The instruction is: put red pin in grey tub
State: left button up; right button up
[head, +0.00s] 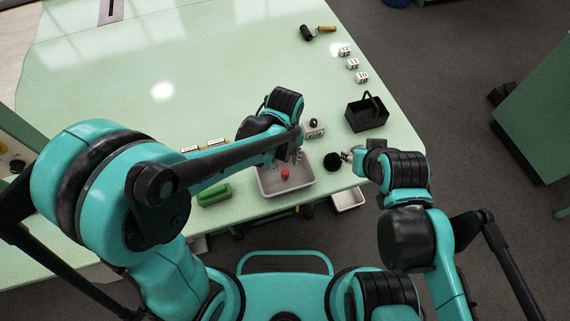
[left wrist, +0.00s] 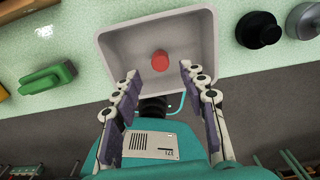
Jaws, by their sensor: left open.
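The red pin (head: 285,173) is inside the grey tub (head: 289,189), which sits near the table's front edge. In the left wrist view the red pin (left wrist: 160,61) rests on the floor of the grey tub (left wrist: 112,60), clear of its walls. My left gripper (head: 294,157) is above the tub. The left wrist view shows its fingers (left wrist: 159,72) spread, with nothing between them and the pin apart from them.
A green block-like tool (head: 214,194) lies left of the tub. A black basket (head: 367,116) stands to the right, with several white numbered blocks (head: 352,63) behind it. A white tray (head: 348,199) hangs at the front edge. The table's far left is mostly clear.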

aim_at(285, 170)
pick_arm(q)
notch_tip(285, 170, up, 6)
jog(key=p, duration=0.1)
jog(key=s+a+r+n+t, duration=0.2)
jog(key=a+n, duration=0.7)
jog(key=n, duration=0.7)
jog(key=s+a+r+n+t, duration=0.3)
jog(key=a+r+n+t, duration=0.2)
jog(key=n, duration=1.1)
jog(key=a+r, duration=0.1)
jog(key=a, duration=0.2)
jog(key=shift+a, duration=0.4)
jog(key=shift+s, duration=0.1)
